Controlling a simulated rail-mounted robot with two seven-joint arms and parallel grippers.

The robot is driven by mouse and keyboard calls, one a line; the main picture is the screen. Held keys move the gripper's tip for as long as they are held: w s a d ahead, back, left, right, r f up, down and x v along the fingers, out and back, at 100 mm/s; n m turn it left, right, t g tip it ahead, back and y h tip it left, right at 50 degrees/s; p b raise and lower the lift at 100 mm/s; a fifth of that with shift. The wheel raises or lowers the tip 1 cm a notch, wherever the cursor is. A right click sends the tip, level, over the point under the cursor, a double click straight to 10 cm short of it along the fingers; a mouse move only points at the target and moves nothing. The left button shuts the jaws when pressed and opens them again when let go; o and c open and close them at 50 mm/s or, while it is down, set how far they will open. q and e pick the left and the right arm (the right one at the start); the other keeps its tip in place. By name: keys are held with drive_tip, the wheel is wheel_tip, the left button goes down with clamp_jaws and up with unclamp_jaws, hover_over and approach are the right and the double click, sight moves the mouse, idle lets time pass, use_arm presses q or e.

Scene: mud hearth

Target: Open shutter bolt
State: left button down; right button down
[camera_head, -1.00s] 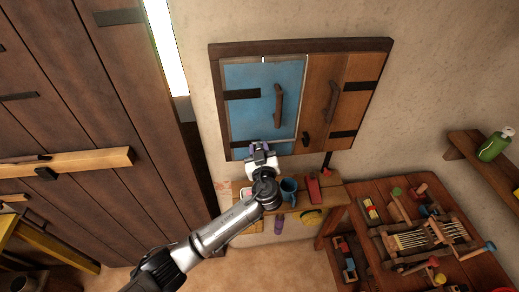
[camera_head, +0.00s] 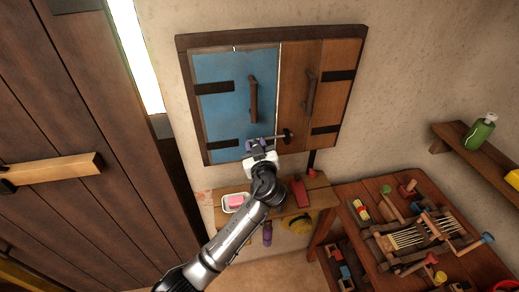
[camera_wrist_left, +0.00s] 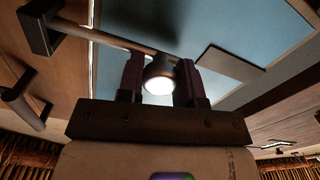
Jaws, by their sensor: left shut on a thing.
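The shutter has a blue left leaf (camera_head: 222,115) and a brown wooden right leaf (camera_head: 327,100), both lying flat in the dark frame. A thin bolt rod (camera_head: 271,138) runs sideways low across the blue leaf to a dark bracket (camera_head: 288,136) on the wooden leaf. My left gripper (camera_head: 258,146) is at the rod's left end. In the left wrist view, its fingers are shut on the round bolt knob (camera_wrist_left: 159,76), and the rod (camera_wrist_left: 105,34) runs up left to the bracket (camera_wrist_left: 39,31). My right gripper is out of view.
Each leaf has an upright handle; the blue leaf's handle (camera_head: 253,98) is above my gripper. A low bench (camera_head: 318,196) with a soap dish (camera_head: 234,203) and a red object (camera_head: 299,192) is below. A cluttered table (camera_head: 349,194) and wall shelf (camera_head: 459,137) are right.

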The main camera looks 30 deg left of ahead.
use_arm(q)
drive_tip(key=shift+d, duration=0.15)
drive_tip(key=c, duration=0.8)
unclamp_jaws()
drive_tip(key=shift+w, duration=0.1)
drive_tip(key=shift+b+v, duration=0.85)
drive_tip(key=shift+v, duration=6.05)
